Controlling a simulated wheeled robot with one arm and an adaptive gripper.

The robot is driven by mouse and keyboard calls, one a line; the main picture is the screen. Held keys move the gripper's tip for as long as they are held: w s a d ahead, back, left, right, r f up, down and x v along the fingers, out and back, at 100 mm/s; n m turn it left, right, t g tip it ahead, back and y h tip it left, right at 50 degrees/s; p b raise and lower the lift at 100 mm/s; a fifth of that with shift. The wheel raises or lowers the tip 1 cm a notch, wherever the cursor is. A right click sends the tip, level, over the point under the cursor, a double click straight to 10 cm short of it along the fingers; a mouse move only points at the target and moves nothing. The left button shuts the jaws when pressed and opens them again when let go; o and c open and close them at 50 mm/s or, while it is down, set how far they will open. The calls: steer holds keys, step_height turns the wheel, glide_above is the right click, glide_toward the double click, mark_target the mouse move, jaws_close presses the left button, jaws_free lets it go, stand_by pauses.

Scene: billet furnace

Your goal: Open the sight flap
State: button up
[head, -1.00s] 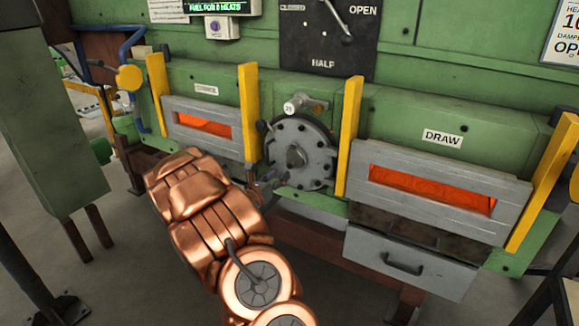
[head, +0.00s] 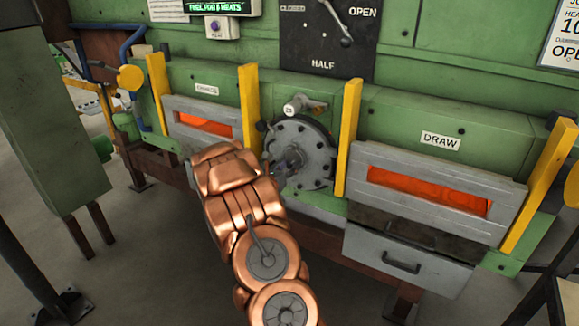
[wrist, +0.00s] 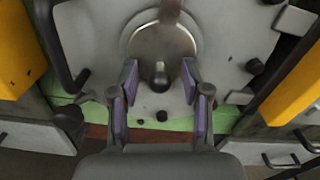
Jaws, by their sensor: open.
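A grey round bolted plate (head: 312,148) sits in the middle of the green furnace front. In the wrist view, a shiny round flap (wrist: 148,47) lies on the plate (wrist: 95,40), with a dark knob (wrist: 160,76) at its lower part. My gripper (wrist: 159,82) is open, with one finger on each side of the knob. I cannot tell whether the fingers touch it. In the head view, my gripper (head: 287,164) is in front of the plate and hides most of the flap.
Yellow posts (head: 349,135) (head: 249,112) flank the plate. Glowing door slots show at left (head: 205,125) and right (head: 430,190). A small valve marked 25 (head: 297,105) sits above the plate. A drawer (head: 408,262) is at lower right.

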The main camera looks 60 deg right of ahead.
steer(key=shift+c, duration=0.4)
jaws_close()
